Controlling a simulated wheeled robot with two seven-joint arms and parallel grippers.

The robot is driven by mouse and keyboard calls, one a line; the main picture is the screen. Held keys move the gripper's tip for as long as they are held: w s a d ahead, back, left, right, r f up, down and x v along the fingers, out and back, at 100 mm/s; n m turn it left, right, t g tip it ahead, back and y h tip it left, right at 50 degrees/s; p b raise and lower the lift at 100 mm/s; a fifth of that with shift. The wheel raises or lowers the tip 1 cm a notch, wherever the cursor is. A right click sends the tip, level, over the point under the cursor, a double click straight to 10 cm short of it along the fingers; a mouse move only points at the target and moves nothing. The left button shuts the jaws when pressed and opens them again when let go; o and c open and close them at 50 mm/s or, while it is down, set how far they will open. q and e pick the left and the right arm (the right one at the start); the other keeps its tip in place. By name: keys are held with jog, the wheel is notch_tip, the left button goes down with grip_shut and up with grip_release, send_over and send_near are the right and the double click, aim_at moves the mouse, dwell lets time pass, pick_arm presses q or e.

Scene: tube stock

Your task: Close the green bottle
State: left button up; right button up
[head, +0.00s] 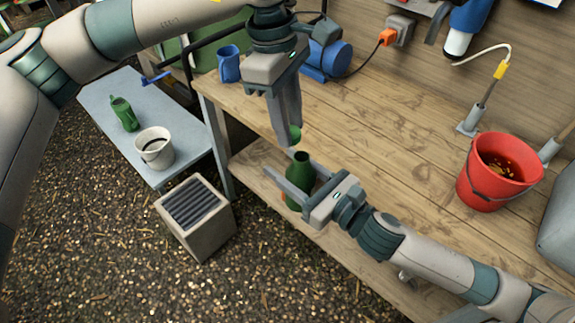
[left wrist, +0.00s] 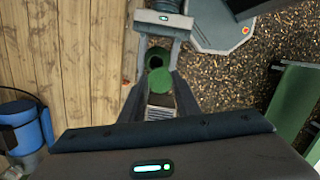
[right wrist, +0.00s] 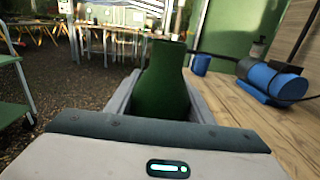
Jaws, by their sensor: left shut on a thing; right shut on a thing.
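The green bottle (head: 299,182) is upright at the front edge of the workbench, its mouth open. My right gripper (head: 309,183) is shut on its body; the right wrist view shows the bottle (right wrist: 163,85) between the fingers. My left gripper (head: 292,138) points down and is shut on a small green cap (head: 295,133), a little above the bottle mouth with a gap between. In the left wrist view the cap (left wrist: 160,79) sits between the fingertips, slightly offset from the dark bottle mouth (left wrist: 157,60).
A red bucket (head: 497,172) stands on the workbench at right. A blue cup (head: 229,64) and a blue cylindrical machine (head: 327,60) stand at its far end. The bench middle is clear.

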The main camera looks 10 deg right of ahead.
aim_at(300, 132)
pick_arm(q)
jog(key=shift+s+d+r+n, duration=0.15)
jog(key=shift+d+r+n, duration=0.15)
jog(key=shift+d, duration=0.25)
jog(key=shift+s+d+r+n, duration=0.1)
jog(key=shift+d+r+n, duration=0.1)
jog(key=shift+d+r, duration=0.25)
jog(key=shift+f, duration=0.1)
jog(key=shift+f, duration=0.1)
jog(key=shift+f, duration=1.95)
jog(key=shift+d, duration=0.1)
jog(key=shift+f, duration=0.85)
jog(key=shift+f, duration=0.55)
